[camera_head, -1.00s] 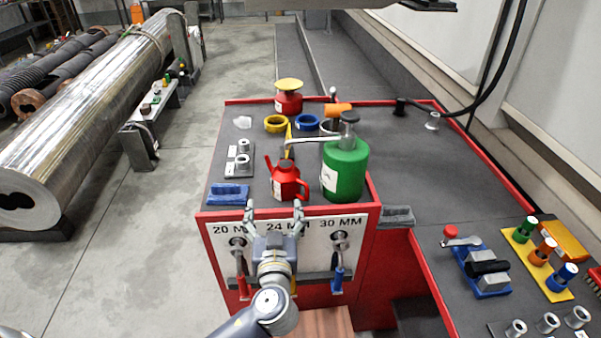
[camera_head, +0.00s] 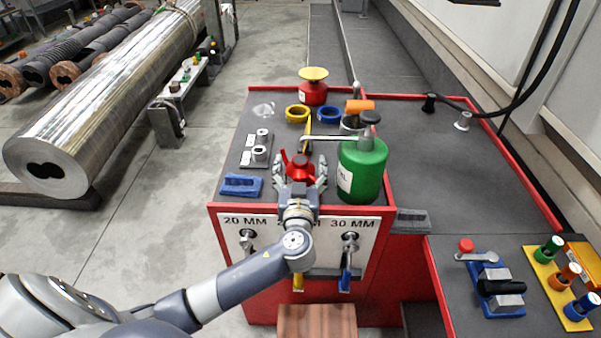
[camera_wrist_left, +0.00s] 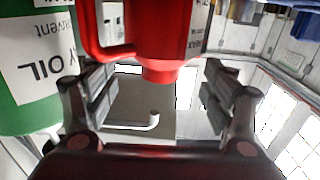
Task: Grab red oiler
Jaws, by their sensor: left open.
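The red oiler (camera_head: 300,168) stands on the dark top of the red-edged bench in the head view, its lower part hidden by my gripper. My left gripper (camera_head: 301,176) is open, with one finger on each side of the oiler. In the left wrist view the oiler's red body and handle (camera_wrist_left: 160,40) sit at the top centre between the open fingers (camera_wrist_left: 158,95). I cannot tell whether the fingers touch it. My right gripper does not show.
A green oil can (camera_head: 362,170) stands close on the right, its label also showing in the left wrist view (camera_wrist_left: 35,70). A blue block (camera_head: 241,185) and a plate with metal sockets (camera_head: 257,148) lie left. Yellow (camera_head: 298,114) and blue rings and a red can (camera_head: 313,92) stand behind.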

